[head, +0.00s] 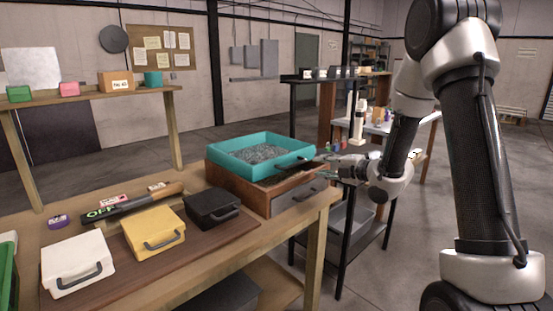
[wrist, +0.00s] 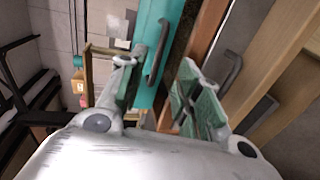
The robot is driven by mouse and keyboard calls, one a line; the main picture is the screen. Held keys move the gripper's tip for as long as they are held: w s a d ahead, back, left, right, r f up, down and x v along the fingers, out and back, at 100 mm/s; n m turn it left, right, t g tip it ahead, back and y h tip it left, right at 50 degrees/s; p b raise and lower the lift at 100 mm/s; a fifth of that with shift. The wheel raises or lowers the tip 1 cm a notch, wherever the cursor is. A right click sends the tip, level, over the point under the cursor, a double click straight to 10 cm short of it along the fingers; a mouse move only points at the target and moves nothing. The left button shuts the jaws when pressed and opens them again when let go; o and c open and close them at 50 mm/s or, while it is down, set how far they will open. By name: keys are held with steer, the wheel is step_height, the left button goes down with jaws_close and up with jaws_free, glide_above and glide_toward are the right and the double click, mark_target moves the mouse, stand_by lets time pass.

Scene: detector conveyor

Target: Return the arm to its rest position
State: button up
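My arm (head: 480,150) rises at the right of the head view and bends down to the left. My gripper (head: 328,168) is beside the right side of the teal tray (head: 228,151), close to the tray's dark handle (head: 294,166). In the wrist view, my gripper (wrist: 159,68) has its two fingers spread wide with nothing clasped between them. The teal tray (wrist: 150,90) and its handle (wrist: 160,52) show beyond the gap. The tray holds grey granular material and sits on a wooden drawer box (head: 255,197). I cannot tell the exact distance between fingertips and handle.
White (head: 77,264), yellow (head: 153,231) and black (head: 211,207) handled cases lie on the workbench. A shelf (head: 90,98) holding small boxes stands behind. A dark-framed rack (head: 345,235) is below and beyond the gripper. Open floor (head: 410,255) shows around my arm.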

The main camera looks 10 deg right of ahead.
steer(key=s+d+f+m+g+h, duration=0.3)
steer(key=d+f+m+h, duration=0.3)
steer(key=f, duration=0.4)
steer(key=s+d+r+m+g+h, duration=0.2)
steer(key=s+d+m+g+h, duration=0.25)
steer(key=s+d+m, duration=0.75)
steer(key=s+a+r+m, duration=0.3)
steer(key=s+r, duration=0.6)
steer(key=s, duration=0.3)
steer(key=s+a+r+m+y, duration=0.1)
steer(key=s+a+r+m, duration=0.2)
steer(key=s+a+r, duration=0.2)
steer(key=s+r, duration=0.3)
steer(key=s, duration=0.4)
steer(key=shift+s+r+m+g, duration=0.25)
steer(key=shift+r+m+g, duration=0.1)
steer(key=shift+m, duration=0.05)
